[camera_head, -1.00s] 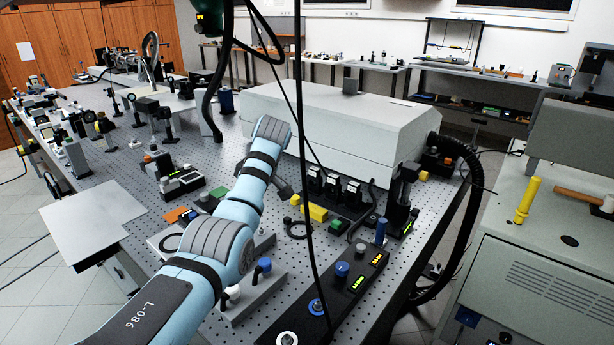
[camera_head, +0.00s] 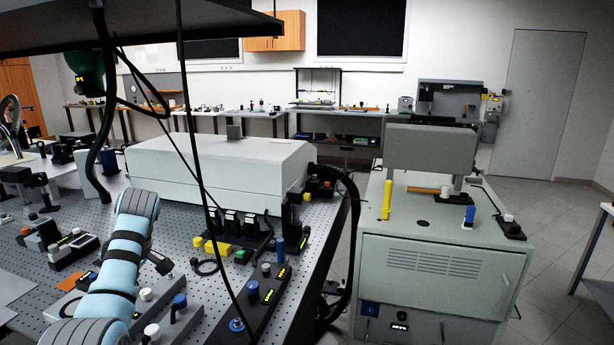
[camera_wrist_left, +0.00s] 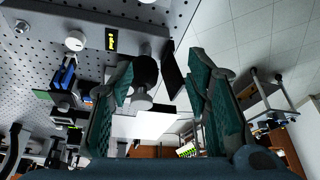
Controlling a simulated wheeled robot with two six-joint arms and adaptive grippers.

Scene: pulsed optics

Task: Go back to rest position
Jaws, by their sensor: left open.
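My left arm (camera_head: 125,260), light blue with dark bands, reaches from the bottom left over the perforated optical table (camera_head: 335,215) in the head view. Its gripper is mostly hidden behind the arm there. In the left wrist view my left gripper (camera_wrist_left: 160,68) has its two green fingers spread apart, with nothing held between them. A dark round part (camera_wrist_left: 145,72) and a pale flat panel (camera_wrist_left: 135,126) show beyond the gap between the fingers. My right gripper is in neither view.
A long white housing (camera_head: 215,170) stands on the table behind my arm. A black control strip (camera_head: 262,300) with knobs and displays lies right of the arm. A grey cabinet (camera_head: 435,265) stands at the right, with a yellow cylinder (camera_head: 386,200) on top. Dark cables hang in front.

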